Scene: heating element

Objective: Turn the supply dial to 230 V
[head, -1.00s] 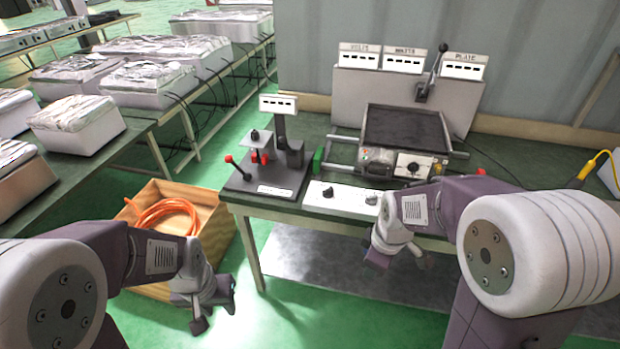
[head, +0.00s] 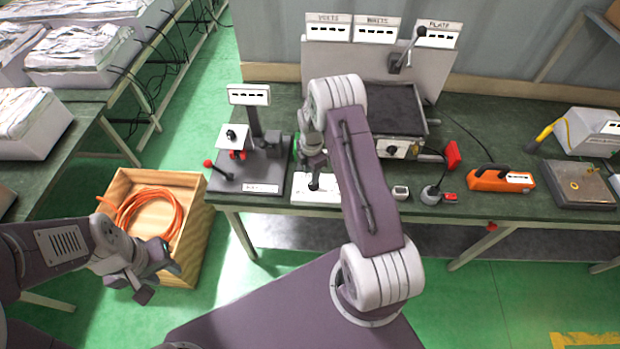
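The white control panel (head: 302,196) lies at the front edge of the green bench. A dial on it is not clearly seen, because my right gripper and arm cover much of the panel. My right gripper (head: 314,178) points down over the panel. Its fingertips are small and dark here, and I cannot tell whether they touch or hold a knob. My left gripper (head: 155,272) hangs at the left in front of the wooden crate, with its fingers apart and nothing between them.
A grey stand (head: 262,180) with a red-tipped lever is left of the panel. A hot plate unit (head: 400,115) is behind my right arm. An orange tool (head: 500,179) lies further right. The wooden crate (head: 190,245) holds an orange hose (head: 150,208).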

